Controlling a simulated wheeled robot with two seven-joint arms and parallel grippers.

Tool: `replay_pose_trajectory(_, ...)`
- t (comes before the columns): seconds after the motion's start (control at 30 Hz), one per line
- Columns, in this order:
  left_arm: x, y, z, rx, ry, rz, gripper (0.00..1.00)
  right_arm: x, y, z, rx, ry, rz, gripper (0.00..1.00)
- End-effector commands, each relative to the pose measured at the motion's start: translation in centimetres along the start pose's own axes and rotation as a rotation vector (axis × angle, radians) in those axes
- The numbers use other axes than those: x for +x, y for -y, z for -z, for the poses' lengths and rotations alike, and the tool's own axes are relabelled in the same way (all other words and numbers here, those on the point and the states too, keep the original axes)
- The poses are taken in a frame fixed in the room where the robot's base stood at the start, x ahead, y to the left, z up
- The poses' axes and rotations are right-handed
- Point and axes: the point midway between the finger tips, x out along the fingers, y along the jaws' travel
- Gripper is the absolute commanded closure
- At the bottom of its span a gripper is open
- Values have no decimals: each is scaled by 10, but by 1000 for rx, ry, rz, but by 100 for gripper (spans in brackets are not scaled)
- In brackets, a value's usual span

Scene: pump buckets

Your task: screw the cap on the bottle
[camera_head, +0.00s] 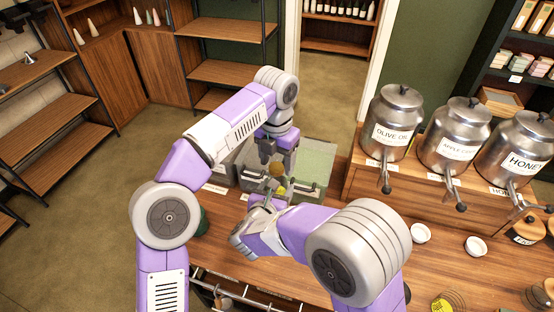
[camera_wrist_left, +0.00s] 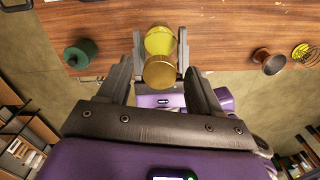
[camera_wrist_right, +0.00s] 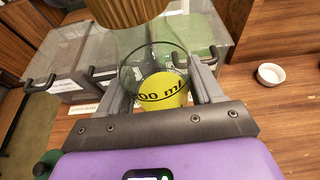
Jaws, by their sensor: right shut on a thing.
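A clear glass bottle (camera_wrist_right: 155,65) with a yellow label reading "00 ml" stands between the fingers of my right gripper (camera_wrist_right: 160,85), which is shut on it. The label also shows in the head view (camera_head: 282,188). A ribbed brown cap (camera_wrist_right: 125,10) is at the bottle's top; I cannot tell how tightly it sits. In the left wrist view the golden-brown cap (camera_wrist_left: 160,73) lies between the spread fingers of my left gripper (camera_wrist_left: 160,80), with gaps on both sides. My left gripper (camera_head: 277,158) is open, pointing down over the cap in the head view.
Grey and green lidded bins (camera_head: 316,160) stand just behind the grippers. Metal dispensers labelled olive oil (camera_head: 394,130), apple (camera_head: 455,140) and honey (camera_head: 518,155) stand on the right. Small white bowls (camera_head: 420,233) sit before them. A green container (camera_wrist_left: 80,54) stands near the counter edge.

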Motion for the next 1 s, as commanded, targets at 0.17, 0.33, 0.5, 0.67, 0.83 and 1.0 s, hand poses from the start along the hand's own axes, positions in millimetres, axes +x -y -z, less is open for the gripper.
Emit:
replay_pose_trajectory(0.17, 0, 0, 0, 0, -1, 0, 35, 0, 0, -1, 1, 3, -1, 100)
replay_pose_trajectory(0.33, -15, 1, -1, 1, 2, 1, 35, 0, 0, -2, 2, 3, -1, 100)
replay_pose_trajectory(0.5, -37, 2, -2, 3, 3, 3, 35, 0, 0, -2, 2, 3, -1, 100)
replay_pose_trajectory(0.67, -45, 1, 0, 0, -1, 2, 35, 0, 0, -2, 2, 4, -1, 100)
replay_pose_trajectory(0.83, -45, 0, 0, 0, -2, 1, 35, 0, 0, -2, 2, 4, -1, 100)
replay_pose_trajectory(1.0, -44, 0, 0, -24, -3, 1, 39, 0, 0, -2, 2, 3, -1, 100)
